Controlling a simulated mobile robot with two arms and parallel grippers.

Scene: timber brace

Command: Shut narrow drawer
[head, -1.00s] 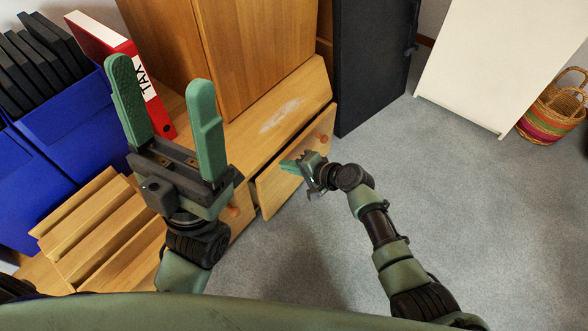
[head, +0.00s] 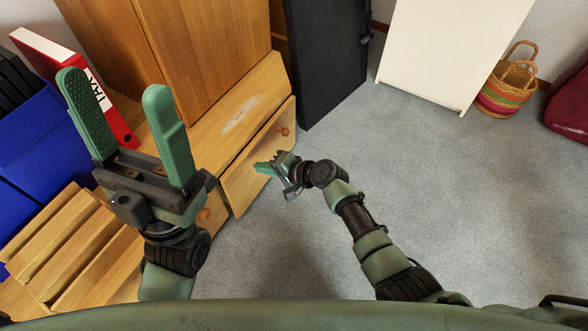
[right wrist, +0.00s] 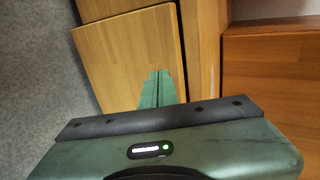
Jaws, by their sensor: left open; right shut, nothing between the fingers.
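The narrow drawer (head: 262,157) is in the low wooden cabinet in the head view. Its light wood front has a round orange-brown knob (head: 284,132) near the far end. The front stands slightly proud of the cabinet at its near end. My right gripper (head: 262,168) is shut and empty, with its fingertips at the drawer front, nearer the near end than the knob. In the right wrist view, the shut fingers (right wrist: 157,88) overlap the wooden front (right wrist: 128,55); contact is hard to tell. My left gripper (head: 125,117) is open and empty, raised over the left side.
A second knob (head: 204,213) shows beside my left gripper. Blue bins (head: 35,165), a red binder (head: 60,65) and a slatted wooden piece (head: 65,245) are at left. A dark cabinet (head: 325,60) stands beyond the drawer.

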